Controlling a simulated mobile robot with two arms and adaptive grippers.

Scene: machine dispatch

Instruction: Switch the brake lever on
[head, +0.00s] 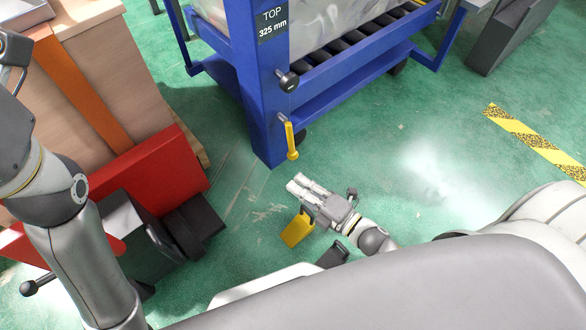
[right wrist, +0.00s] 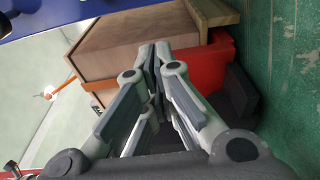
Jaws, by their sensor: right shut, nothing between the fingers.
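The brake lever (head: 291,141) is a yellow handle on the lower part of the blue frame's near corner post in the head view. It hangs down, slightly slanted, from a pivot on the post. My right gripper (head: 296,183) is shut and empty, just below the lever in the picture and apart from it. In the right wrist view the closed fingers (right wrist: 158,50) meet with nothing between them, and I cannot make out the lever there. My left arm shows at the left, but its gripper is out of view.
The blue frame (head: 252,100) carries rollers and a wrapped load. A black knob (head: 288,81) sits above the lever. At left stand brown boxes (head: 130,80) and a red machine part (head: 160,175). A yellow piece (head: 297,230) shows beside my right gripper.

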